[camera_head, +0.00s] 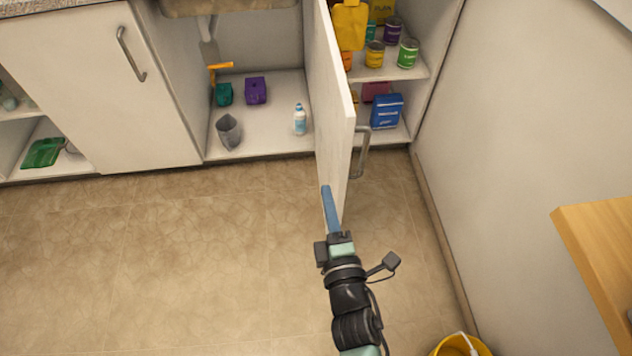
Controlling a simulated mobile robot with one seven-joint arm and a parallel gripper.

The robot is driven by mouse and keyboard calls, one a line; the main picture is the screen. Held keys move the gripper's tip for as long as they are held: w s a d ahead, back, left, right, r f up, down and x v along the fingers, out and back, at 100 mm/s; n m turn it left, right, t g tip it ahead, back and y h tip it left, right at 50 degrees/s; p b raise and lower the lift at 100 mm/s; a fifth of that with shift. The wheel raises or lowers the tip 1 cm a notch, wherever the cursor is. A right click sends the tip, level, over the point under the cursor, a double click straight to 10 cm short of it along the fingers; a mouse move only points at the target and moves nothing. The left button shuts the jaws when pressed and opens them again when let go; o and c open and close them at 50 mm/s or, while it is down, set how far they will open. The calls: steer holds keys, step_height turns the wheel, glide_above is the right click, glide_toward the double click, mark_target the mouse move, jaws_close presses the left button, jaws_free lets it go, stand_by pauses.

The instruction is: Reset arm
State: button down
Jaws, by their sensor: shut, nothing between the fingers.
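My gripper (327,190) shows in the head view, with its blue fingers together and nothing between them. My arm reaches up from the bottom of the picture, over the tiled floor. The fingertips overlap the lower part of an open white cabinet door (332,90) in the picture. I cannot tell whether they touch it. The door stands swung out from the cabinet, with its metal handle (363,150) on the right side.
Left of the door, an open cabinet holds a grey cup (228,131), a white bottle (300,119) and a purple box (256,90). Right of it, shelves hold cans (408,53) and a blue box (386,111). A yellow bucket (460,345) and wooden edge (590,250) lie right. Floor at left is clear.

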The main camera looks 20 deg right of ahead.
steer(key=s, duration=0.4)
steer(key=shift+s+d, duration=0.1)
steer(key=shift+s, duration=0.3)
steer(key=shift+r, duration=0.1)
